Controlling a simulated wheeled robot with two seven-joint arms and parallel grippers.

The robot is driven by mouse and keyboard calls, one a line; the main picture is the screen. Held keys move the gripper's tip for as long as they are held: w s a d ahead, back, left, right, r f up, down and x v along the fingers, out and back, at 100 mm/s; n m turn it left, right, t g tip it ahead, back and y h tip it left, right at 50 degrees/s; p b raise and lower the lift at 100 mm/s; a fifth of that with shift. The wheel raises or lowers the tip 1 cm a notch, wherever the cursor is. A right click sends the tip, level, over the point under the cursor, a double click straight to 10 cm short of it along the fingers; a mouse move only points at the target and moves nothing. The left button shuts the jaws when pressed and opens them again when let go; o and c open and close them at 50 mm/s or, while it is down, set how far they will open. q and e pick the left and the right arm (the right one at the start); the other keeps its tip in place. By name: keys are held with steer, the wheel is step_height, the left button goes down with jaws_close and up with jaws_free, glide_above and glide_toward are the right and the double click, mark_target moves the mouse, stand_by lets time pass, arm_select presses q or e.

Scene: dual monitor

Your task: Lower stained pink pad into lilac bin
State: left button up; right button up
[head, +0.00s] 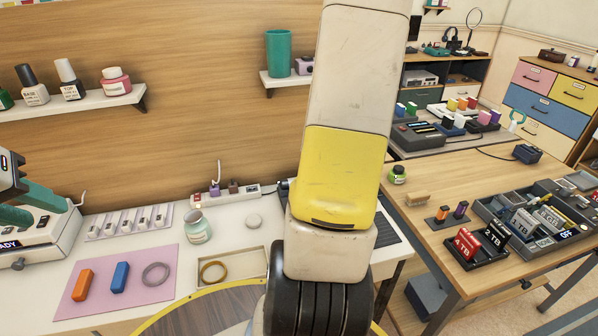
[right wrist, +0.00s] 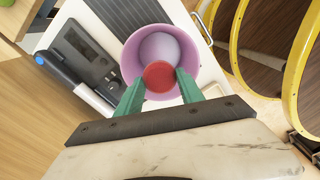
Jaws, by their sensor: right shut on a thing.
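In the right wrist view my right gripper (right wrist: 159,82) is shut on a small round pad (right wrist: 159,75), which looks red rather than pale pink. The pad is held over the near part of the mouth of the lilac bin (right wrist: 133,54). The bin is round, with a paler round bottom inside. I cannot tell the exact height of the pad relative to the rim. In the head view my right arm hides the bin and pad. My left gripper (head: 32,206) is at the far left edge, its green fingers apart and empty, partly cut off.
A dark device (right wrist: 82,52) lies left of the bin, and yellow-rimmed round things (right wrist: 235,45) stand right of it. A pink mat (head: 130,285) with orange and blue blocks and a grey ring lies on the left bench. A jar (head: 198,228) stands behind it.

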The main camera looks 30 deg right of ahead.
steer(key=shift+f, duration=5.25)
steer(key=shift+f, duration=2.5)
steer(key=o, duration=1.4)
steer(key=shift+c, duration=0.2)
step_height(320, 180, up, 8)
